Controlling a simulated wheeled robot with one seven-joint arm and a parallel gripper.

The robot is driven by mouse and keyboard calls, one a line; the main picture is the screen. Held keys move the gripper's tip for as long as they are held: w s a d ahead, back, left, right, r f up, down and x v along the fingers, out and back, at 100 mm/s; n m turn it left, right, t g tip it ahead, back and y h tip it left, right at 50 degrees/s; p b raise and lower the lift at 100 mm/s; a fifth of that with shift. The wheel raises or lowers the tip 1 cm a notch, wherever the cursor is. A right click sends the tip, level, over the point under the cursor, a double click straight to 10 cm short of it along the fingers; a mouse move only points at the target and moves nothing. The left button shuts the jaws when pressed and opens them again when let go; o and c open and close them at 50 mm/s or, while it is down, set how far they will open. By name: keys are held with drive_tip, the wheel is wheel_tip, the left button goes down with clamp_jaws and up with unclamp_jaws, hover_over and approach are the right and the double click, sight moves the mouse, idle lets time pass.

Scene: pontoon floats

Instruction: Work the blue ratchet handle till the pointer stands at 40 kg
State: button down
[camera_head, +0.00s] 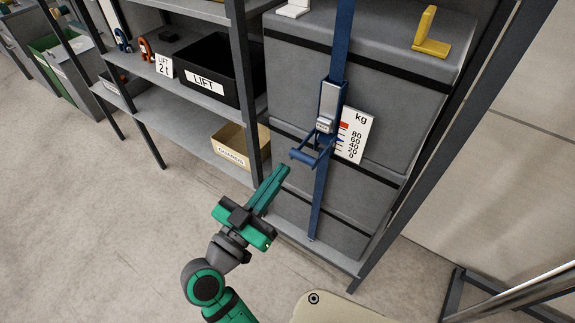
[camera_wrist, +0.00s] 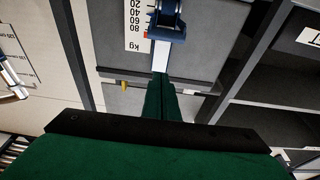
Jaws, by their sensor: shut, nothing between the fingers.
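The blue ratchet handle (camera_head: 312,152) juts out from the ratchet body (camera_head: 329,105) on a blue strap (camera_head: 342,50) that runs down over grey cases. In the wrist view, which is upside down, the blue ratchet handle (camera_wrist: 170,32) shows at the top. A white kg scale (camera_head: 356,138) marked 0 to 80 is beside the ratchet; it also shows in the wrist view (camera_wrist: 133,22). A red mark shows near 80; I cannot make out which mark is the pointer. My gripper (camera_head: 281,170) is shut and empty, below and left of the handle, apparently apart from it.
Left of the cases, a shelf post (camera_head: 246,90) stands close to my gripper. The shelves hold a black LIFT bin (camera_head: 212,72) and a cardboard box (camera_head: 238,146). A yellow bracket (camera_head: 430,36) sits on top of the cases.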

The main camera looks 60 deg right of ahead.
wheel_tip(320, 180, up, 2)
hover_over(302, 159)
drive_tip(key=a, duration=0.1)
drive_tip(key=shift+w+a+f, duration=0.1)
drive_tip(key=shift+a+f, duration=0.05)
drive_tip(key=shift+f, duration=0.85)
drive_tip(key=shift+w+a+f, duration=0.1)
drive_tip(key=shift+f, duration=0.9)
drive_tip(key=shift+f, duration=0.1)
drive_tip(key=shift+a+f, duration=0.3)
drive_tip(key=shift+f, duration=0.65)
drive_tip(key=shift+r, duration=0.1)
